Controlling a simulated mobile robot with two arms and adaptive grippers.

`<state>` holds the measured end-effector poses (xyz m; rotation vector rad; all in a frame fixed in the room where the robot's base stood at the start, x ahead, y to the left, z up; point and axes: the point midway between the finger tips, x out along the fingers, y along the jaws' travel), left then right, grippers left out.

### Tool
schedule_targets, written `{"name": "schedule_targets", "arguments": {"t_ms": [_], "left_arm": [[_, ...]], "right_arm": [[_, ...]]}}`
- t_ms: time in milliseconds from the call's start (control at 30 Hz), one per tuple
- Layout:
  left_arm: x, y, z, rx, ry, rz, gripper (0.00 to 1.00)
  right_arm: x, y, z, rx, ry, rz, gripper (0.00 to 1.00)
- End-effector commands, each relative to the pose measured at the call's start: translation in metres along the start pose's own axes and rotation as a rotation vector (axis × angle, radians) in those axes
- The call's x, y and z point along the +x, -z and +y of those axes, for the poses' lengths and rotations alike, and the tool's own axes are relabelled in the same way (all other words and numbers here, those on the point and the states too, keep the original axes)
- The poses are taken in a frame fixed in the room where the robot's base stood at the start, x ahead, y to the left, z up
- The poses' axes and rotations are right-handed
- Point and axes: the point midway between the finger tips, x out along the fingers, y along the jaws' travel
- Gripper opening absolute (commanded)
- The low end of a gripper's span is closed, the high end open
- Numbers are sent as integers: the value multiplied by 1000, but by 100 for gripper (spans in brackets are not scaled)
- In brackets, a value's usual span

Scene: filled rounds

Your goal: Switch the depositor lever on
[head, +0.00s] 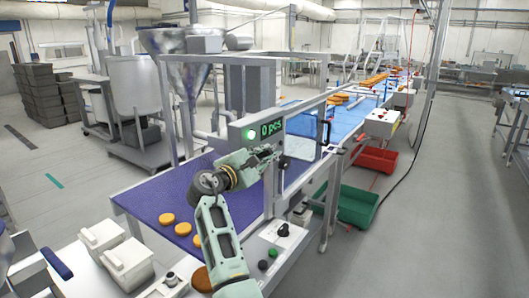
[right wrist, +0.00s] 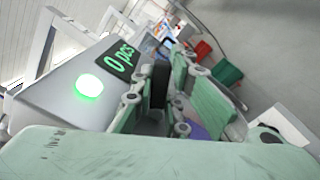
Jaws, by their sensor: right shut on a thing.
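The depositor's grey box (head: 257,128) stands over the purple belt and carries a green display reading "0 pcs" and a lit green lamp (head: 249,134). The box fills the left of the right wrist view (right wrist: 45,95). My right gripper (head: 268,154) is at the box's lower right side. In the right wrist view its fingers (right wrist: 160,90) are shut on a dark upright piece, apparently the lever (right wrist: 160,84). The fingers hide most of it, and its on or off position cannot be read. My left gripper is not in view.
Several round orange-brown pieces lie on the purple belt (head: 140,204). A frame post rises beside my right gripper. Green (head: 356,205) and red (head: 376,160) crates stand on the floor at right. A control panel with dark knobs (head: 283,230) is below my arm. The right aisle is clear.

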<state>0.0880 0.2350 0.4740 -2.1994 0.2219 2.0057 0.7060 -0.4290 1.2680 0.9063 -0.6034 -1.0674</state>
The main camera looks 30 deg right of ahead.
Motion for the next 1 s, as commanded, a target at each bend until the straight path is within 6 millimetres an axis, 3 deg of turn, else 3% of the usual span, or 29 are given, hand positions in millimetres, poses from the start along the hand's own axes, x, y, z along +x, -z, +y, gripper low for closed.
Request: {"name": "schedule_targets", "arguments": {"t_ms": [67,100,300,667,1000], "left_arm": [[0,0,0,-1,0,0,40],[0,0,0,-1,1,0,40],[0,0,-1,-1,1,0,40],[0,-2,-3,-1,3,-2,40],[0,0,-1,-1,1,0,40]], "right_arm": [[1,-1,1,-3,-3,-3,0],[1,-1,1,-3,-3,-4,14],[0,-1,1,-1,-2,-3,32],[-4,0,1,0,-2,-1,33],[-56,0,0,1,-1,-1,33]]}}
